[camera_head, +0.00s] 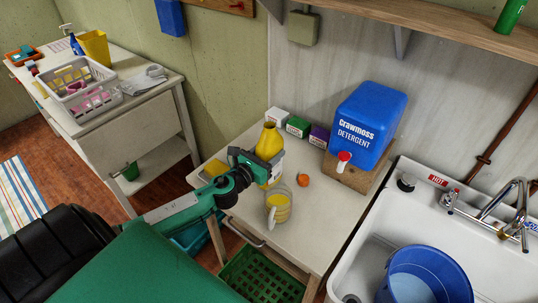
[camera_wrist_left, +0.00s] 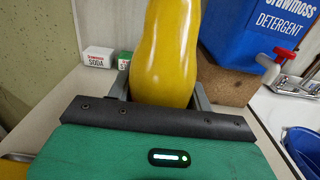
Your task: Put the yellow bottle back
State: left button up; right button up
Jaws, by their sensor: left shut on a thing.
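The yellow bottle (camera_head: 269,142) is upright over the small table (camera_head: 312,232), to the left of the blue detergent container. My left gripper (camera_head: 262,168) is shut on it. In the left wrist view the yellow bottle (camera_wrist_left: 166,55) stands between the two grey fingers of my left gripper (camera_wrist_left: 165,98). Its lower part is partly hidden by the gripper. I cannot tell whether its base touches the tabletop. My right gripper is not in view.
A glass jug (camera_head: 279,208) with yellow liquid and an orange cap (camera_head: 303,181) stand close by. Small boxes (camera_head: 298,126) line the wall. The blue detergent container (camera_head: 366,125) sits on a cork block. A sink (camera_head: 350,262) with a blue bucket (camera_head: 425,275) is at right.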

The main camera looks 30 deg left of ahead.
pick_arm(q)
jog(key=shift+f, duration=0.4)
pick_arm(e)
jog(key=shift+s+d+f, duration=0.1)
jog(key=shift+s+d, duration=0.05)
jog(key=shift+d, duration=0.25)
pick_arm(q)
jog(key=o, duration=1)
jog(key=shift+f, duration=0.2)
jog(key=o, duration=0.4)
jog(key=shift+o, duration=0.2)
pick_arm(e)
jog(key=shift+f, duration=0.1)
pick_arm(q)
jog(key=shift+s+r, duration=0.1)
jog(key=shift+r, duration=0.05)
